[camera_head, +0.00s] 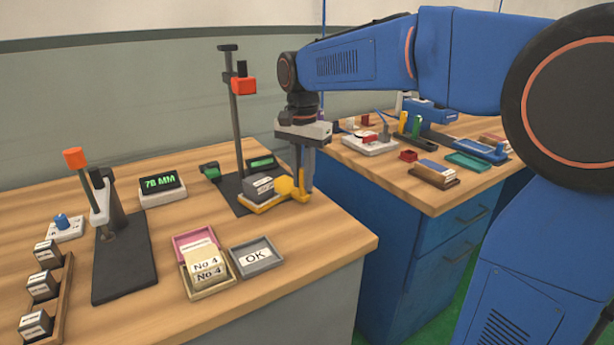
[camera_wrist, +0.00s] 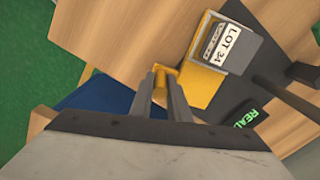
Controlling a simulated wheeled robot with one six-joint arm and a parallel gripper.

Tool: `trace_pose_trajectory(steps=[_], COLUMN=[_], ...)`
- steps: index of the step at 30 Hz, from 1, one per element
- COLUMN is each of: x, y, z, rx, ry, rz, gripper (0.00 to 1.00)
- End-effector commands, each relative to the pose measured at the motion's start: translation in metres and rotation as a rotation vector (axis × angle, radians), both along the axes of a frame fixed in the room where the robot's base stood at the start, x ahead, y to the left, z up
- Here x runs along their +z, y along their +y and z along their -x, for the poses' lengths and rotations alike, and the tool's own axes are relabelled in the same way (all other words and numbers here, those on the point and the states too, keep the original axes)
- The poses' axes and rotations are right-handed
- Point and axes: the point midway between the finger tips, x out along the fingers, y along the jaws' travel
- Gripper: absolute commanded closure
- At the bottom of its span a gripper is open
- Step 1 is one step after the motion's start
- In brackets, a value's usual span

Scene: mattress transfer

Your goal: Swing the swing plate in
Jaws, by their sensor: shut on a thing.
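The yellow swing plate (camera_head: 263,206) is at the black stand on the near bench, and it also shows in the wrist view (camera_wrist: 203,88). A dark grey block (camera_head: 262,187) sits on it; in the wrist view the block (camera_wrist: 228,47) carries a label reading "LOT 34". My gripper (camera_head: 303,192) points down at the plate's right end. In the wrist view its two fingers (camera_wrist: 164,92) are shut on the plate's yellow handle (camera_wrist: 161,76). The handle is partly hidden between the fingers.
The stand's black post (camera_head: 236,120) with a red head (camera_head: 243,85) rises behind the block. A green-lit display (camera_head: 262,162) stands behind. Card trays (camera_head: 205,270) and a grey OK tray (camera_head: 256,257) lie in front. The bench edge is close on the right.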

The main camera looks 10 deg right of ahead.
Motion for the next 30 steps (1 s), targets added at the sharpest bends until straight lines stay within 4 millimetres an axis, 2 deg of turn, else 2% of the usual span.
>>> trace_pose_trajectory(steps=[15,30], x=[0.001,0.001], y=[0.018,0.023], z=[0.001,0.001], rx=[-0.214,-0.281], ry=[-0.002,-0.002], rz=[-0.001,-0.001], gripper=[1.00,1.00])
